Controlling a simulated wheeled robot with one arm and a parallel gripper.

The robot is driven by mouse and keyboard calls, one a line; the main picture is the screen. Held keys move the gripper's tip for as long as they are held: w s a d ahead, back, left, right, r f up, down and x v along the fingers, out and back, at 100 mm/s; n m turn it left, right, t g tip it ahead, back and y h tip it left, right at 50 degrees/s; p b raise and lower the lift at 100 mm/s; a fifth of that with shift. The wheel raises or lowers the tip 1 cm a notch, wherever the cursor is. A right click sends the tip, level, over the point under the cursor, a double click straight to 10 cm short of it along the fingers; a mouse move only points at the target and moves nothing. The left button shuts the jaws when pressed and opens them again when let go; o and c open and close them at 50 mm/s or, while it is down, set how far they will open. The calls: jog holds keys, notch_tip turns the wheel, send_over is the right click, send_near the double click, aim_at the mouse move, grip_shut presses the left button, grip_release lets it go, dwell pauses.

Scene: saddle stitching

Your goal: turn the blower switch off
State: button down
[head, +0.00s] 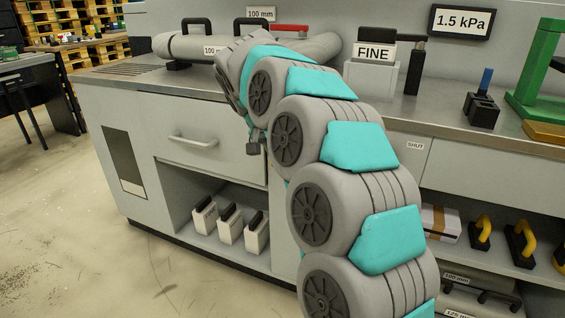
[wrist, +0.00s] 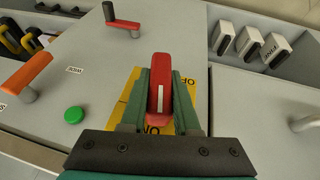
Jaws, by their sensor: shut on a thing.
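The blower switch appears to be the red handle (wrist: 160,95) with a white stripe in the wrist view. It sits over a yellow plate (wrist: 122,108) with black lettering, partly covered, so I cannot read it in full. The handle runs roughly up and down in that picture. My gripper (wrist: 160,78) has a dark green finger on each side of the handle and is shut on it. In the head view the switch and my fingertips are hidden behind my arm.
In the wrist view, an orange-handled lever (wrist: 30,75), a green button (wrist: 74,115) and a red crank (wrist: 123,23) share the grey panel. White boxes (wrist: 250,42) stand nearby. In the head view, the counter holds a large grey pipe (head: 190,47) and a FINE box (head: 371,78).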

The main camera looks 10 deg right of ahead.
jog(key=shift+w+f+n+g+h, duration=0.1)
jog(key=shift+n+g+h, duration=0.2)
jog(key=shift+g+h, duration=0.6)
jog(key=shift+n+g+h+p, duration=0.35)
jog(key=shift+g+h, duration=0.45)
jog(key=shift+h, duration=1)
jog(key=c, duration=0.6)
grip_release()
jog(key=shift+c, duration=0.2)
